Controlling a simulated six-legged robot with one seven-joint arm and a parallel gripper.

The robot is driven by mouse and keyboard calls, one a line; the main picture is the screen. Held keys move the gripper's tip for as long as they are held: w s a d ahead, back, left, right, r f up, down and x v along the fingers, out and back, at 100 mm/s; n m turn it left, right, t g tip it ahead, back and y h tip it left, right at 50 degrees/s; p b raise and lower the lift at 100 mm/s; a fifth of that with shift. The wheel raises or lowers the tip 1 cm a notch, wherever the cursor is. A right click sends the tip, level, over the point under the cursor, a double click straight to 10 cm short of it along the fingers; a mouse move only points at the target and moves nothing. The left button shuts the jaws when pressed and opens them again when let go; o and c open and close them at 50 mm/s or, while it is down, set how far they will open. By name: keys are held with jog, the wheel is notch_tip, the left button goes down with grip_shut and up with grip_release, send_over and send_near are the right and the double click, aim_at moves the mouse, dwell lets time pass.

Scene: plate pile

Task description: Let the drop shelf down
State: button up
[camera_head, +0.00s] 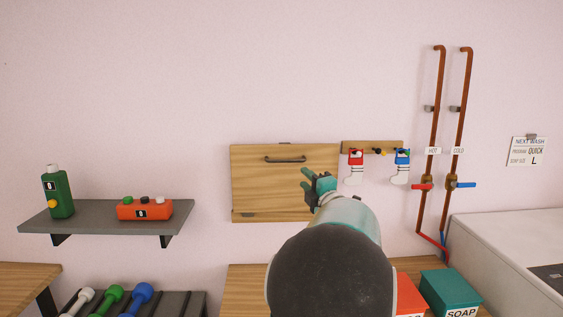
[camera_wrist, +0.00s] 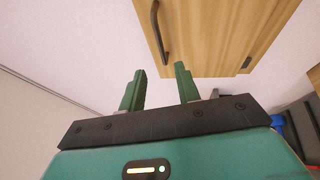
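The drop shelf (camera_head: 262,185) is a light wooden panel standing flat and upright against the wall. A dark bar handle (camera_head: 285,160) runs across its upper part. A small dark fitting shows at its top edge and another near its lower edge. My gripper (camera_head: 315,180) is in front of the panel's right part, lower than the handle and to its right. In the wrist view my two green fingers (camera_wrist: 160,75) are apart with nothing between them. The panel (camera_wrist: 215,30) and its handle (camera_wrist: 161,32) show beyond the fingertips, apart from them. My arm hides the panel's lower right corner.
A peg rail (camera_head: 372,146) with two small stockings hangs just right of the panel. Copper pipes (camera_head: 434,110) with red and blue taps stand further right. A wooden counter (camera_head: 245,280) and boxes lie below.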

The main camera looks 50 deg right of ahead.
aim_at(287, 161)
jog(key=x, duration=1.3)
grip_shut()
